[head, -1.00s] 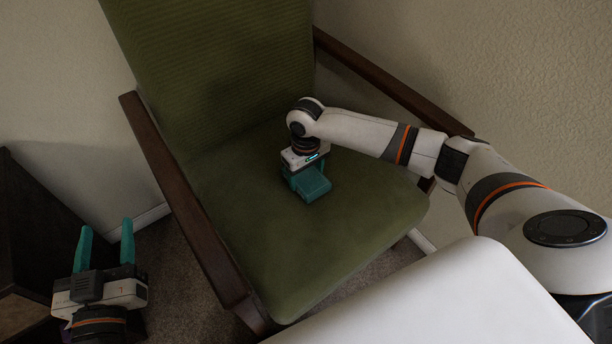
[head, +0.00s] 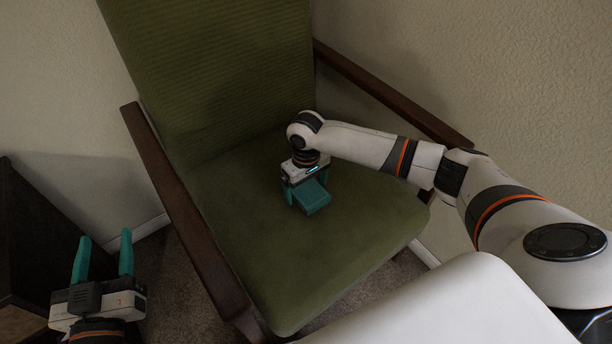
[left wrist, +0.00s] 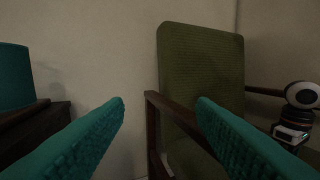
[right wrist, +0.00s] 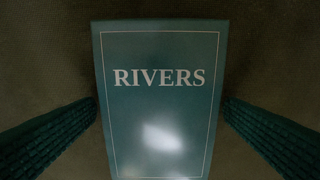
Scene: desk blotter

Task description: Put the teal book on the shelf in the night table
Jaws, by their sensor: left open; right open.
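The teal book (head: 314,198) rests on the green seat of the armchair in the head view. In the right wrist view its cover, marked RIVERS (right wrist: 165,100), faces the camera. My right gripper (head: 305,200) points down over the book and is open. In the right wrist view its fingers stand on either side of the book, with a gap at each side. My left gripper (head: 104,243) is open and empty at the lower left, beside the dark night table (head: 35,225). The table's shelf cannot be made out.
The armchair (head: 255,270) has wooden armrests; the left one (head: 185,215) stands between the book and the night table. A teal object (left wrist: 14,75), partly cut off, stands above the dark furniture in the left wrist view. Carpet (head: 185,290) shows between chair and table.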

